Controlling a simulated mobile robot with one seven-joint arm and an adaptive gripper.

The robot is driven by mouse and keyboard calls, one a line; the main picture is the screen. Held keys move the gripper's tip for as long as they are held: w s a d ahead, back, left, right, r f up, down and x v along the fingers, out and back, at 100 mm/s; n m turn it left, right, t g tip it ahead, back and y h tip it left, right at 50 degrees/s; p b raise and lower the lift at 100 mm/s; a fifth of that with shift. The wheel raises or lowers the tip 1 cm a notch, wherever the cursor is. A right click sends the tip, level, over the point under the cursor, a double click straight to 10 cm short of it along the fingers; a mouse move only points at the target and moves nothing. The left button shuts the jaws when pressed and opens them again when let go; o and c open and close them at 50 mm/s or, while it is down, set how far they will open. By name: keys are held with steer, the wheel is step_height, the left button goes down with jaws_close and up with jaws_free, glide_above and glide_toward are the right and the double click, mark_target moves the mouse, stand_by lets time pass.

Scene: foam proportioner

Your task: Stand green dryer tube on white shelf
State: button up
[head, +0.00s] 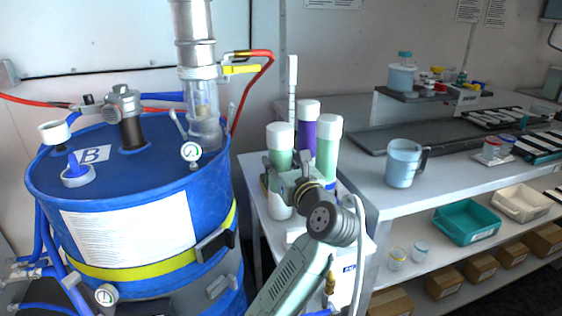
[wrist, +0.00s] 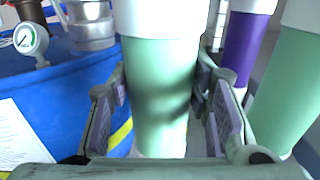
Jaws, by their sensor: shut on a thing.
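A green dryer tube (head: 279,158) with a white cap stands upright at the left front of a group of tubes. My gripper (head: 287,184) is shut around its lower body. In the wrist view the tube (wrist: 160,85) fills the space between my gripper's two pads (wrist: 168,125). Its white lower end shows below the gripper in the head view; I cannot tell whether it rests on the stand or is lifted. A pale bench (head: 365,215) with a lower shelf (head: 408,272) lies to the right; I cannot tell which surface is the white shelf.
A purple tube (head: 303,131) and another green tube (head: 327,155) stand close behind and right of the held one. A blue drum (head: 140,180) with gauges and hoses is at left. A measuring jug (head: 402,165) and a teal bin (head: 466,222) are at right.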

steer(key=o, duration=1.5)
steer(key=shift+f, duration=0.1)
steer(key=shift+s+r, duration=0.1)
steer(key=shift+r, duration=0.1)
steer(key=b+v, duration=0.2)
steer(key=v, duration=1)
steer(key=shift+f+b, duration=0.1)
steer(key=shift+b, duration=0.2)
